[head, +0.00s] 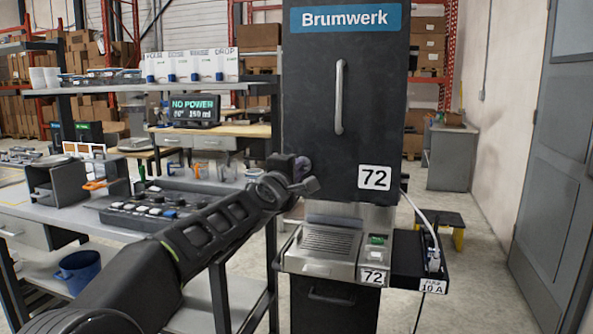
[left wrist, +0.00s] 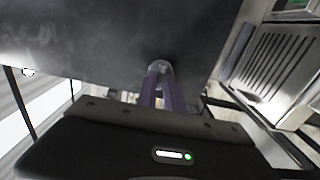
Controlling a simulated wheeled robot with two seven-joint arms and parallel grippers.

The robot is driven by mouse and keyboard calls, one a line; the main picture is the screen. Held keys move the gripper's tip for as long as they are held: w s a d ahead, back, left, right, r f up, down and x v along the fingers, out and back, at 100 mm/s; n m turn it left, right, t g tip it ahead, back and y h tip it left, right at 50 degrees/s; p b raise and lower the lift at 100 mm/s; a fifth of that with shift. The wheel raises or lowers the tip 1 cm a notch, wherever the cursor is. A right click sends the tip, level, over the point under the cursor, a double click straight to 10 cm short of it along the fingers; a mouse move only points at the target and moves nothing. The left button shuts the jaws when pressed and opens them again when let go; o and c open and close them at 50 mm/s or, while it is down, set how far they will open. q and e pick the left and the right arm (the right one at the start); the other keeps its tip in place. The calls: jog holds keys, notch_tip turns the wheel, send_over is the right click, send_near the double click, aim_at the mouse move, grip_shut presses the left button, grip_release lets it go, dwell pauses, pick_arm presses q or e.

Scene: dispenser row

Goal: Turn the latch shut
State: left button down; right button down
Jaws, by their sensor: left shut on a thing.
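The latch (left wrist: 160,66) shows in the left wrist view as a small rounded grey metal piece against a dark panel. My left gripper (head: 302,169) is at the lower left of the black Brumwerk door (head: 362,95) in the head view. In the left wrist view its two purple fingers (left wrist: 161,85) are shut on the latch. The gripper hides the latch in the head view, and I cannot tell its exact turn. The door carries a vertical grey handle (head: 339,97) and a "72" label. My right gripper is not in view.
Below the door are a slotted drip tray (head: 328,242) and a side shelf (head: 408,262) with a plugged white cable (head: 422,216). At left, a bench (head: 60,210) holds a button panel (head: 150,208). A "NO POWER" screen (head: 194,109) stands behind.

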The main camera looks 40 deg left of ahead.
pick_arm(q)
jog(key=c, duration=1.5)
grip_release()
jog(key=shift+o, duration=0.2)
jog(key=shift+s, duration=0.1)
jog(key=v, duration=0.7)
jog(key=shift+s+d, duration=0.15)
jog(key=shift+s, duration=0.15)
jog(key=shift+f, duration=0.1)
